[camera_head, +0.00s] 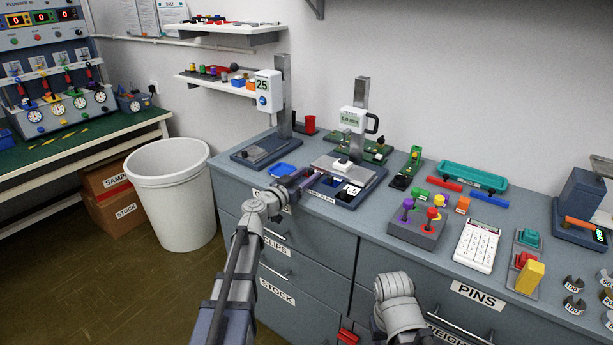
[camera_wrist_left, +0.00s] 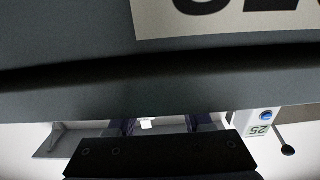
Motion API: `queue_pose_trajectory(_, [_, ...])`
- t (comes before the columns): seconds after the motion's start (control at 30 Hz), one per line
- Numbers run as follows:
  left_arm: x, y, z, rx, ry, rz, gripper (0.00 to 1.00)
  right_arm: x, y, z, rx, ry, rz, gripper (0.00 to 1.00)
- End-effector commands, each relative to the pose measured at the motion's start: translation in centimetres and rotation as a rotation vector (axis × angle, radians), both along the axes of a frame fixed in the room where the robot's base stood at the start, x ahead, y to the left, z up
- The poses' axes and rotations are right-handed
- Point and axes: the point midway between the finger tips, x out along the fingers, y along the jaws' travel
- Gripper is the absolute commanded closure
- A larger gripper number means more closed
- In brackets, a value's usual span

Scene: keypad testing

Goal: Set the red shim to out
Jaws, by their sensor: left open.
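The frames do not name the red shim clearly. A red block (camera_head: 523,260) sits on a narrow grey base (camera_head: 514,284) at the right of the counter, between a teal block (camera_head: 528,236) and a yellow block (camera_head: 530,277). A flat red bar (camera_head: 445,184) lies farther left. I cannot tell which one is the shim. My left gripper (camera_head: 306,181) is open beside the front of the gauge stand (camera_head: 345,169), well left of both red pieces. The left wrist view shows its two dark fingers apart (camera_wrist_left: 160,126). My right arm shows at the bottom, but its gripper is not visible.
A grey box with coloured knobs (camera_head: 416,229) and a white keypad (camera_head: 476,246) stand left of the red block. A teal tray (camera_head: 472,177) lies behind, and several weights (camera_head: 573,284) stand to the right. A white bin (camera_head: 170,205) stands on the floor.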

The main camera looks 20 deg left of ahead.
Motion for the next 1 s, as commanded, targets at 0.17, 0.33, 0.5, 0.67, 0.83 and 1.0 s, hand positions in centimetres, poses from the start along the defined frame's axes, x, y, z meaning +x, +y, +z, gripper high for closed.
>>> queue_pose_trajectory(0.17, [-0.05, 0.0, 0.0, 0.0, 0.0, 0.0, 0.57, 0.0, 0.0, 0.0, 0.0, 0.0, 0.0, 0.55])
queue_pose_trajectory(0.33, [-0.07, 0.01, 0.0, 0.0, 0.0, 0.0, 0.76, 0.0, 0.0, 0.0, 0.0, 0.0, 0.0, 0.55])
queue_pose_trajectory(0.5, [-0.07, 0.01, 0.0, 0.0, 0.0, 0.0, 0.95, 0.0, 0.0, 0.0, 0.0, 0.0, 0.0, 0.55])
queue_pose_trajectory(0.67, [-0.07, 0.01, 0.0, 0.0, 0.0, 0.0, 1.0, 0.0, 0.0, 0.0, 0.0, 0.0, 0.0, 0.55])
queue_pose_trajectory(0.83, [-0.07, 0.01, 0.0, 0.0, 0.0, 0.0, 1.0, 0.0, 0.0, 0.0, 0.0, 0.0, 0.0, 0.55])
queue_pose_trajectory(1.0, [-0.07, 0.01, 0.0, 0.0, 0.0, 0.0, 1.0, 0.0, 0.0, 0.0, 0.0, 0.0, 0.0, 0.55])
